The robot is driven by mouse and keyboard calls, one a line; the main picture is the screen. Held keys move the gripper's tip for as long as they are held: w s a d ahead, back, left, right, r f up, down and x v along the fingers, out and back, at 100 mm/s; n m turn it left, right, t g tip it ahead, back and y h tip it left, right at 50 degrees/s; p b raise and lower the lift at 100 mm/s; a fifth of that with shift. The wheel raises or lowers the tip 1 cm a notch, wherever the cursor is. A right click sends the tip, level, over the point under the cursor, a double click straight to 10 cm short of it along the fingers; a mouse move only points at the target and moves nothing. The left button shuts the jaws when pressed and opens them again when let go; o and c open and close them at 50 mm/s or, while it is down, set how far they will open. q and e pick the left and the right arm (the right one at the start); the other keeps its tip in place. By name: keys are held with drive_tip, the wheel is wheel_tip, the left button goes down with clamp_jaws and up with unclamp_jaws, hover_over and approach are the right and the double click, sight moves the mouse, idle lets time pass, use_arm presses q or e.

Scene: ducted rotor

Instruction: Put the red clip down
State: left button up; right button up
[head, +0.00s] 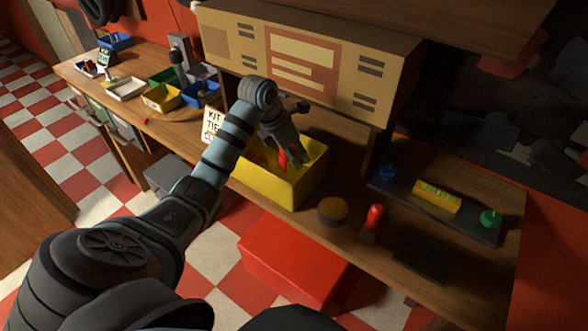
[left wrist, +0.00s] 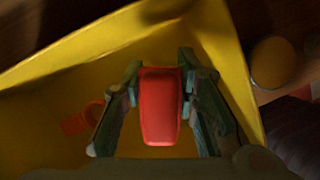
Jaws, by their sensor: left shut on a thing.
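My left gripper (head: 289,155) reaches down over a yellow bin (head: 288,190) on the workbench. It is shut on the red clip (head: 283,161), which hangs at the fingertips at the bin's opening. In the left wrist view the red clip (left wrist: 160,105) sits between the two fingers, with the yellow bin (left wrist: 60,60) below and around it. Another red piece (left wrist: 82,120) lies in the bin, left of the fingers. I cannot tell whether the held clip touches the bin floor. My right gripper is not in view.
A white sign (head: 212,123) stands by the bin's left end. A round brown-topped tin (head: 332,211), a red-topped object (head: 374,217) and a dark tray (head: 440,210) with coloured items are to the right. Small bins (head: 162,97) stand at the left.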

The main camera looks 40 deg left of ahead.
use_arm(q)
hover_over(294, 179)
wheel_tip(294, 179, down, 4)
drive_tip(key=shift+f, duration=0.1)
drive_tip(key=shift+s, duration=0.1)
drive_tip(key=shift+w+f, duration=0.2)
drive_tip(key=shift+f, duration=0.2)
drive_tip(key=shift+f+b, duration=0.3)
drive_tip(key=shift+b, duration=0.15)
drive_tip(key=o, duration=1.1)
drive_tip(key=shift+r, duration=0.15)
